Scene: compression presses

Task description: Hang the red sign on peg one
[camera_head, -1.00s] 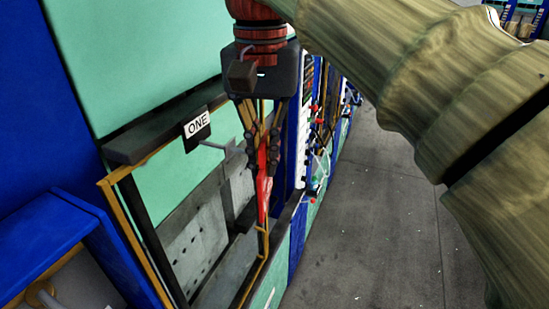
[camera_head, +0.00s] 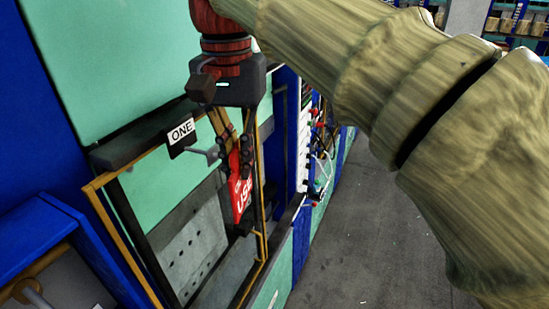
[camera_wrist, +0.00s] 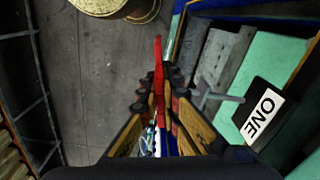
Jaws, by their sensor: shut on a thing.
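The red sign (camera_head: 241,196) hangs below my gripper (camera_head: 236,160) in the head view, tilted, with white lettering including "USE" partly showing. My gripper is shut on its upper part, and the fingers hide some of it. In the wrist view the sign (camera_wrist: 158,62) is seen nearly edge-on between the fingers (camera_wrist: 160,92). Peg one (camera_head: 206,153) is a grey peg sticking out beside the black "ONE" label (camera_head: 181,134). The peg (camera_wrist: 214,97) is right of the fingers in the wrist view. The sign appears apart from the peg.
A dark ledge (camera_head: 125,152) and a yellow-brown frame (camera_head: 112,178) border the press opening. A blue housing (camera_head: 40,235) stands at left. Red and green controls (camera_head: 316,125) line the machine behind my gripper. Grey floor (camera_head: 350,230) at right is clear.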

